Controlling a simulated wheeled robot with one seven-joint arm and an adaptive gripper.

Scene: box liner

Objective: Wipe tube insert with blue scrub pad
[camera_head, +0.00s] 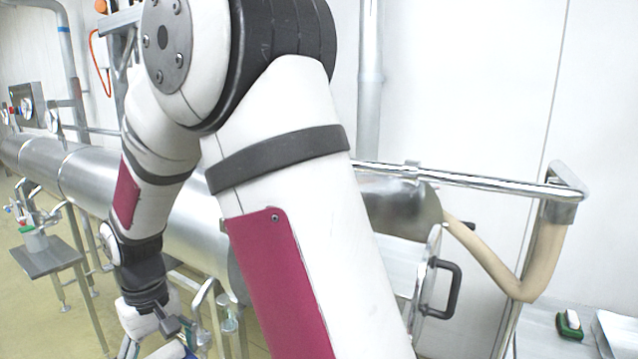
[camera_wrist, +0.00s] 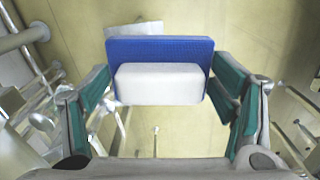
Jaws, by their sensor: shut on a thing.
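In the wrist view my gripper (camera_wrist: 160,84) is shut on the blue scrub pad (camera_wrist: 160,50), with a green-lined finger at each side. The pad is a flat blue sheet with a white block (camera_wrist: 158,83) as its back. In the head view my gripper (camera_head: 168,328) is low at the left, below the steel tube, and the pad is mostly hidden there. The long shiny steel tube (camera_head: 88,178) runs from the far left behind my arm to an end (camera_head: 400,208) at the right. I cannot tell the tube insert apart from the tube.
A green pad with a white back (camera_head: 570,325) lies on a surface at the lower right. A steel rail (camera_head: 470,178), a beige hose (camera_head: 490,265) and a black handle (camera_head: 443,290) are near the tube's right end. A small stand (camera_head: 45,260) is at the left. Thin pipes surround my gripper.

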